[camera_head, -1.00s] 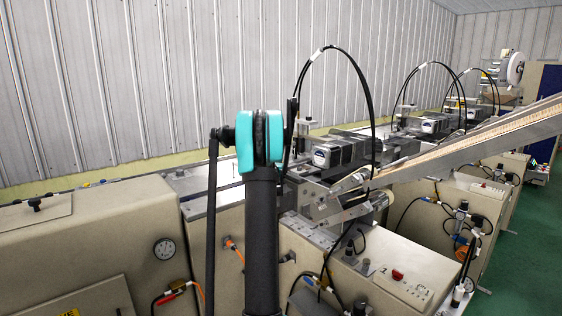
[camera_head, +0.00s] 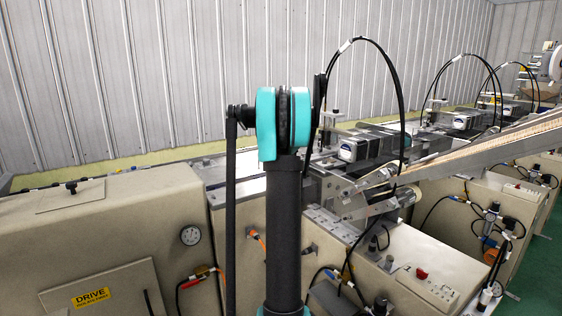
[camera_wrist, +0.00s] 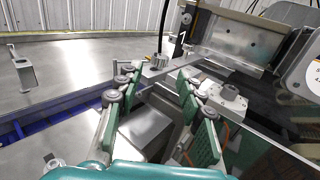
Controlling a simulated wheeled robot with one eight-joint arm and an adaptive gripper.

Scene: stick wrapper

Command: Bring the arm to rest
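My gripper (camera_wrist: 157,82) shows in the wrist view with its two green-padded fingers apart and nothing between them. It is above a steel machine bed, with metal fixtures and a white block (camera_wrist: 228,100) beyond and below the fingers. I cannot tell whether the fingers touch any of these. In the head view my arm (camera_head: 284,230) stands upright with a teal joint at its top. My gripper cannot be made out in that view.
A beige machine cabinet (camera_head: 110,235) with a dial is at the left. The wrapping machine (camera_head: 347,150) with black looped hoses and a sloping conveyor (camera_head: 480,150) is at the right. A corrugated wall (camera_head: 150,80) runs behind. Green floor (camera_head: 540,270) shows at the lower right.

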